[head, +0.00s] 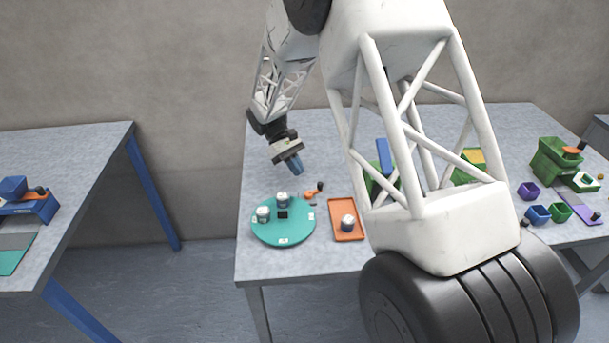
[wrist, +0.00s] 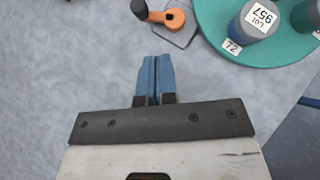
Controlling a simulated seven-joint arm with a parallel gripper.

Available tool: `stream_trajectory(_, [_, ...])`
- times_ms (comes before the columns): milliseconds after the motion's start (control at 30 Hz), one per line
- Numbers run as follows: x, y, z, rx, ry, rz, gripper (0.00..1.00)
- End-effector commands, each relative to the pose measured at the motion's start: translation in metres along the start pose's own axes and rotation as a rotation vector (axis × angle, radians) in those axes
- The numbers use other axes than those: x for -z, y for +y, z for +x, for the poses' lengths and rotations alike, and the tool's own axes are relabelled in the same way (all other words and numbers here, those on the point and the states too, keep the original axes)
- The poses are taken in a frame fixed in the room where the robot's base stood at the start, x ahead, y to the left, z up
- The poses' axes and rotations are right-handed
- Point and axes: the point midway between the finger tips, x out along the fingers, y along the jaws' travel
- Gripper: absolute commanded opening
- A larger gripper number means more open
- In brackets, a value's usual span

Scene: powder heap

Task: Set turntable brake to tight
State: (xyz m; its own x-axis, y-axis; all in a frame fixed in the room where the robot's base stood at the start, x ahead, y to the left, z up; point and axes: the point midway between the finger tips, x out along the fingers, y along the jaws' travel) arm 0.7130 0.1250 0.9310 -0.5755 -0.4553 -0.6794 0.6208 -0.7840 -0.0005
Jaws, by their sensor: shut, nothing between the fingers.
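The teal turntable (head: 270,236) stands near the left end of the grey table, with two white-topped jars (head: 263,214) on it. In the wrist view the turntable (wrist: 213,22) fills the upper right and carries a jar labelled LOT 957 (wrist: 258,20). The orange brake lever (head: 312,193) with a dark knob is beside the turntable's rim; in the wrist view the lever (wrist: 165,18) is at the top, on a grey base. My gripper (head: 299,171) is shut and empty, above the table behind the lever. Its blue fingers (wrist: 152,62) point toward the lever, apart from it.
An orange tray (head: 335,234) with a jar (head: 348,224) is right of the turntable. My arm hides part of the table beyond it. Green fixtures (head: 549,160) and small bins (head: 538,214) stand at the right. Bare table (head: 262,168) lies behind the turntable.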

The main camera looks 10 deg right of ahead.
Motion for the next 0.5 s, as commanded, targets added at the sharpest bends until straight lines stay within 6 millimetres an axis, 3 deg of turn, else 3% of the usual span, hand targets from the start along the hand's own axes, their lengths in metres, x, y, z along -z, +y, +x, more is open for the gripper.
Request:
stream_trajectory(200, [-0.001,-0.001,-0.041,-0.002,0.003,0.000,0.00])
stream_trajectory(500, [-0.001,-0.001,-0.077,-0.001,0.001,0.000,0.00])
